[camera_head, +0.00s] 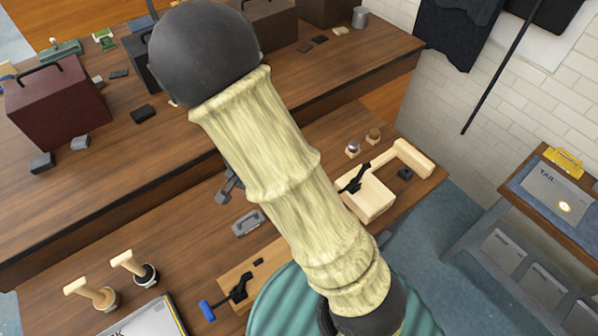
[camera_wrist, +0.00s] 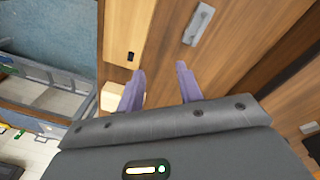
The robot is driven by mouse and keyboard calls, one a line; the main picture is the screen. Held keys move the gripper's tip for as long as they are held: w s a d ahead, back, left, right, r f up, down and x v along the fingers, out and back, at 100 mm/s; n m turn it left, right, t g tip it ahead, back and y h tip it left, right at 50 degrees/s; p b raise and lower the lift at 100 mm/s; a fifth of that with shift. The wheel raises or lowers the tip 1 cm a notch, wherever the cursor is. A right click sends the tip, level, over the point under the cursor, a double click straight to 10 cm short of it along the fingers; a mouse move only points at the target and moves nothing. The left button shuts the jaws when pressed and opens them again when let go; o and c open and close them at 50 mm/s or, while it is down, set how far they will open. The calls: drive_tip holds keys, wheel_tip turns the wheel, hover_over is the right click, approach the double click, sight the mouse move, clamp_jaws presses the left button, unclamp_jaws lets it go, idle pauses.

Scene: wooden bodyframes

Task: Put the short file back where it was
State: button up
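My gripper (camera_wrist: 160,85) shows in the wrist view with its two purple fingers spread apart and nothing visible between them. It is over the brown wooden bench (camera_wrist: 165,65). A light wood board (camera_wrist: 125,25) with a small dark piece (camera_wrist: 130,57) lies left of the fingers. In the head view my arm hides the gripper and the middle of the bench. A blue-handled tool (camera_head: 218,304) with a dark part lies at the board (camera_head: 236,277). I cannot tell whether it is the short file, and no other file is clearly recognisable.
A grey bracket (camera_head: 248,222) lies on the bench. Two wooden-handled tools (camera_head: 105,280) stand at lower left. A light wood block (camera_head: 368,200) with a black clamp-like part lies right of my arm. A dark red box (camera_head: 57,103) stands on the raised rear shelf.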

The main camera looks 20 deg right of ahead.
drive_tip(key=s+d+r+n+t, duration=0.1)
drive_tip(key=s+d+r+n, duration=0.1)
drive_tip(key=d+r+n, duration=0.2)
drive_tip(key=s+d+r+n+t+y, duration=0.1)
drive_tip(key=s+d+r+n, duration=0.2)
drive_tip(key=r, duration=0.5)
drive_tip(key=shift+s+d+n+t, duration=0.25)
drive_tip(key=shift+d+n+t, duration=0.25)
drive_tip(key=shift+d, duration=0.4)
drive_tip(key=shift+r, duration=0.1)
drive_tip(key=shift+s+b+x, duration=0.25)
drive_tip(key=shift+b+x, duration=0.7)
drive_tip(key=shift+b, duration=0.05)
drive_tip(key=shift+d, duration=0.1)
